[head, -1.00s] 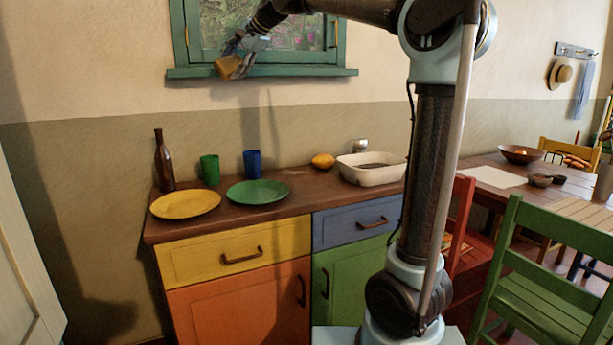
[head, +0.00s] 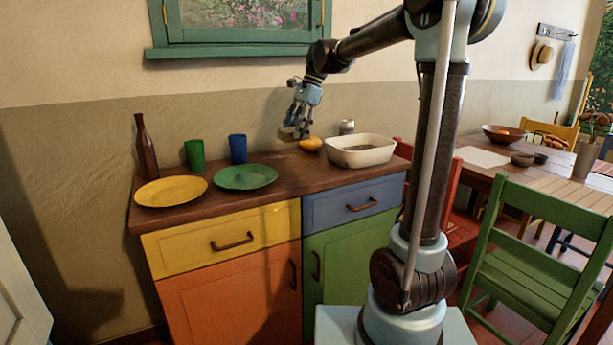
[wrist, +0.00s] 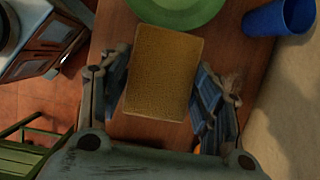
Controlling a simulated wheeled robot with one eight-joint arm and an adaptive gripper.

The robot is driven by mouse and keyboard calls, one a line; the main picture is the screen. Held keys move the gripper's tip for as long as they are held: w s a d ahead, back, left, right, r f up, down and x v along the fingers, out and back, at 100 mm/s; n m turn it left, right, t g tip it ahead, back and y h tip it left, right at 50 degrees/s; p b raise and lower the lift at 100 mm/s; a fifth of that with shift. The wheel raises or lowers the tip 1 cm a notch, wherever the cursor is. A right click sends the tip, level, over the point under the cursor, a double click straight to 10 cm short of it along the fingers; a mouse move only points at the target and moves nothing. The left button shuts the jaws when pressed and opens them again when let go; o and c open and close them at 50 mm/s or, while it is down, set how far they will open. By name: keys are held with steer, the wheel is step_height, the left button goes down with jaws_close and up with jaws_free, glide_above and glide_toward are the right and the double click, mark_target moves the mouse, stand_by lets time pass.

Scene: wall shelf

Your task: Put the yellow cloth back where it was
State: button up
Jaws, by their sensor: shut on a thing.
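The yellow cloth (wrist: 165,72) is a flat, rectangular, folded-looking piece in the wrist view. My gripper (wrist: 163,95) is shut on it, with one finger at each side edge. In the head view my gripper (head: 295,128) points down over the back of the wooden counter, right of the green plate and left of the white basin. The cloth (head: 288,133) shows there only as a small brownish edge under the fingers. Whether it touches the counter I cannot tell.
On the wooden counter (head: 225,200) stand a yellow plate (head: 170,192), green plate (head: 246,177), bottle (head: 146,150), green cup (head: 195,155) and blue cup (head: 238,148).

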steer(key=d+f, duration=0.1)
steer(key=s+d+f, duration=0.1)
steer(key=shift+d+f, duration=0.2)
steer(key=shift+f, duration=0.15)
step_height(320, 180, down, 5)
steer(key=shift+s+r, duration=0.1)
steer(key=shift+f, duration=2.3)
steer(key=o, duration=0.9)
steer(key=shift+o, duration=0.2)
